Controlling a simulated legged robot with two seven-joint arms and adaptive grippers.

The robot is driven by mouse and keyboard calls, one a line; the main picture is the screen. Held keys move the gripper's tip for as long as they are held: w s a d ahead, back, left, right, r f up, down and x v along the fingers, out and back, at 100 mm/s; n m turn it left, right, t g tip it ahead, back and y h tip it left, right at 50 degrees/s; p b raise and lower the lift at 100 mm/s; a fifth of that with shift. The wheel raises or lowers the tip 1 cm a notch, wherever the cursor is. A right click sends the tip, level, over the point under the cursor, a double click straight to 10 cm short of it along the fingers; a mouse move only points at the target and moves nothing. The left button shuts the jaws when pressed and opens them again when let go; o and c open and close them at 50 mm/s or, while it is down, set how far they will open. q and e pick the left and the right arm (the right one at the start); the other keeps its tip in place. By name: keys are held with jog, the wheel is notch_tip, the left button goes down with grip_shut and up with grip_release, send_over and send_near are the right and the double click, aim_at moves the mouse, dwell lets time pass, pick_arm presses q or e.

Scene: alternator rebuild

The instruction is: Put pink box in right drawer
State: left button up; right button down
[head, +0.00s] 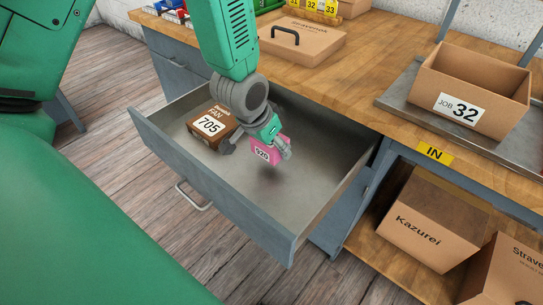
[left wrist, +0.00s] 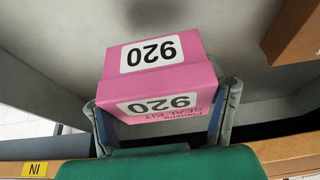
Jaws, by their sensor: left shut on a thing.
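The pink box (head: 258,157), labelled 920, is held by my left gripper (head: 262,146) inside the outline of an open grey drawer (head: 222,200). A shadow lies on the drawer floor below it, and the box looks slightly above that floor. In the left wrist view the pink box (left wrist: 157,82) sits between the two fingers of the left gripper (left wrist: 163,108), which are closed on its sides. A brown box (head: 208,126) labelled 705 lies in the drawer, left of the pink box. My right gripper is not in view.
The drawer's right and front parts are bare. A wooden benchtop (head: 340,80) above carries a cardboard box with a black handle (head: 300,42) and an open JOB 32 box (head: 470,90) on a tray. Cardboard boxes, one marked Kazurei (head: 420,225), stand on the lower shelf.

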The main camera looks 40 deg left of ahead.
aim_at(268, 154)
pick_arm(q)
jog(key=f, duration=0.2)
jog(key=f+b, duration=0.1)
jog(key=f, duration=0.1)
jog(key=shift+a, duration=0.35)
jog(key=shift+d, duration=0.15)
jog(key=shift+f, duration=0.1)
jog(key=o, duration=1.2)
jog(key=shift+s+r, duration=0.2)
jog(key=shift+r, duration=0.35)
jog(key=p+v, duration=0.3)
jog(key=v, duration=0.8)
jog(key=shift+s, duration=0.1)
